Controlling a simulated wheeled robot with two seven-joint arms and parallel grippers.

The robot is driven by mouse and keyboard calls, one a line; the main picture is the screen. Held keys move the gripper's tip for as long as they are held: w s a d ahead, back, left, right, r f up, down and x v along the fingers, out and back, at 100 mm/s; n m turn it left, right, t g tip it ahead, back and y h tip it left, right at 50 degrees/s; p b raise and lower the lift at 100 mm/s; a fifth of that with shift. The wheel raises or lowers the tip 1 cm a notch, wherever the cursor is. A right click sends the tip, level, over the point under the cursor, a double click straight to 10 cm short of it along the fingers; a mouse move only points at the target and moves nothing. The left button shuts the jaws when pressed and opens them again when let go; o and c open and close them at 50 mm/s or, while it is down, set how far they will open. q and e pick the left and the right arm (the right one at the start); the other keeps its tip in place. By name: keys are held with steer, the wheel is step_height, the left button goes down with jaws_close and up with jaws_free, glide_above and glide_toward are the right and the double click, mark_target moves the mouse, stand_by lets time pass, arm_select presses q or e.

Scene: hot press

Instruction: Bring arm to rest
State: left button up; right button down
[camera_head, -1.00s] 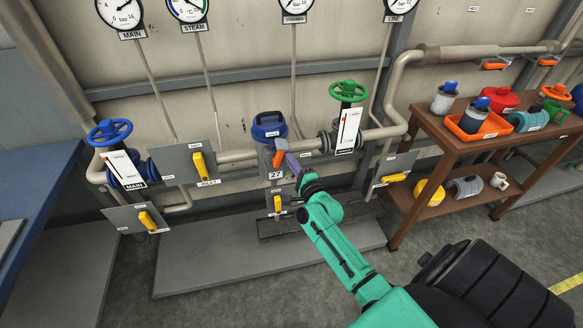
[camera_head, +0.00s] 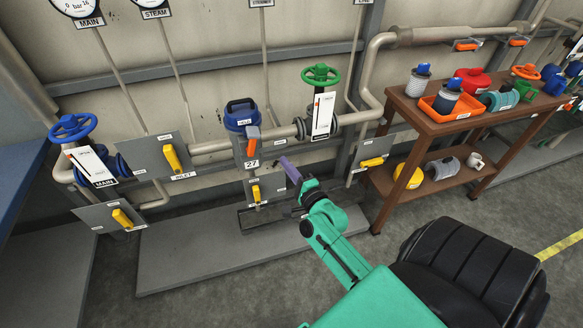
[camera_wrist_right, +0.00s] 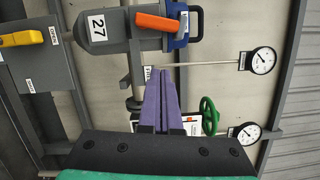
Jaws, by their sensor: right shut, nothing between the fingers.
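My right arm is green and reaches in from the bottom right in the head view. My right gripper (camera_head: 284,159) has slim purple fingers, shut and empty. It is in open air, to the right of and a little below the orange lever (camera_head: 252,141) on the grey unit marked 27 (camera_head: 241,154). A gap separates the fingertips from the lever. In the right wrist view the closed gripper fingers (camera_wrist_right: 172,74) lie side by side, pointing toward the unit and the orange lever (camera_wrist_right: 163,23). My left gripper is not in view.
A green handwheel (camera_head: 321,74) with a white tag is up and right of the gripper. A yellow lever (camera_head: 371,162) is to the right. A brown shelf (camera_head: 425,122) with parts stands further right. Pipes run along the wall, and a grey slab (camera_head: 185,252) lies on the floor.

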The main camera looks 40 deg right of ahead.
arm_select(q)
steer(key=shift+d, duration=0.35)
arm_select(e)
steer(key=shift+s+d+f, duration=0.1)
steer(key=shift+s+d, duration=0.1)
steer(key=shift+s, duration=0.8)
